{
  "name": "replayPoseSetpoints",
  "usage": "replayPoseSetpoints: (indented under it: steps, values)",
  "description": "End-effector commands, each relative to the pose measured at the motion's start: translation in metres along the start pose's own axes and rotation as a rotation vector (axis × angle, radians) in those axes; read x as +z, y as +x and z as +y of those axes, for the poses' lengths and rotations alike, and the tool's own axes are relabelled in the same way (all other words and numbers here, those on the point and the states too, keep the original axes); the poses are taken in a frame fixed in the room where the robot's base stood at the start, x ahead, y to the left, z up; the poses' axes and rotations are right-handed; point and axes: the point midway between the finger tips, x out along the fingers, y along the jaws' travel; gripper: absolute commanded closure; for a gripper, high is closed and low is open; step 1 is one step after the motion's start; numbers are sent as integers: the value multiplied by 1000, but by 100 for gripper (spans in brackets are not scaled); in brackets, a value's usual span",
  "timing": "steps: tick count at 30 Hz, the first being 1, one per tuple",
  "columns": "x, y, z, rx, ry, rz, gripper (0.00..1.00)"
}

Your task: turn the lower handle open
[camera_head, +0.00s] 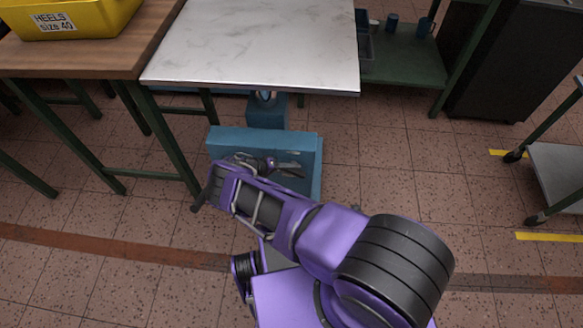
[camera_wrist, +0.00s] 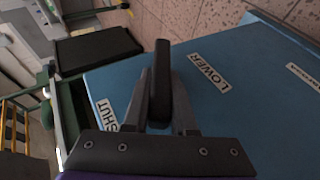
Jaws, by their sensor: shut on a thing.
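The lower handle is a dark bar (camera_wrist: 163,52) standing out from a blue panel (camera_wrist: 240,120) in the wrist view. My gripper (camera_wrist: 160,82) is shut on it, with one finger on each side. A white label reading LOWER (camera_wrist: 208,70) lies to the right of the handle, and one reading SHUT (camera_wrist: 103,115) lies to its lower left. In the head view the blue unit (camera_head: 314,165) stands below the front of a table. My arm covers much of its front, and the handle cannot be made out clearly there.
A marble-topped table (camera_head: 260,40) overhangs behind the blue unit. A wooden bench (camera_head: 85,55) with a yellow HEELS crate (camera_head: 90,22) is at the left. A green shelf (camera_head: 405,68) and a dark cabinet (camera_head: 505,65) stand at the back right. Tiled floor right of the unit is clear.

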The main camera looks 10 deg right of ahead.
Motion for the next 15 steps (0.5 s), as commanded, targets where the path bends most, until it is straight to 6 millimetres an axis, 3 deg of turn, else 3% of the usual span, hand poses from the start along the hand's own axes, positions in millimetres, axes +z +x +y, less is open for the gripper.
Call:
replayPoseSetpoints:
  steps: [15]
  values:
    - [0, 0, -1, 53, -22, -1, 100]
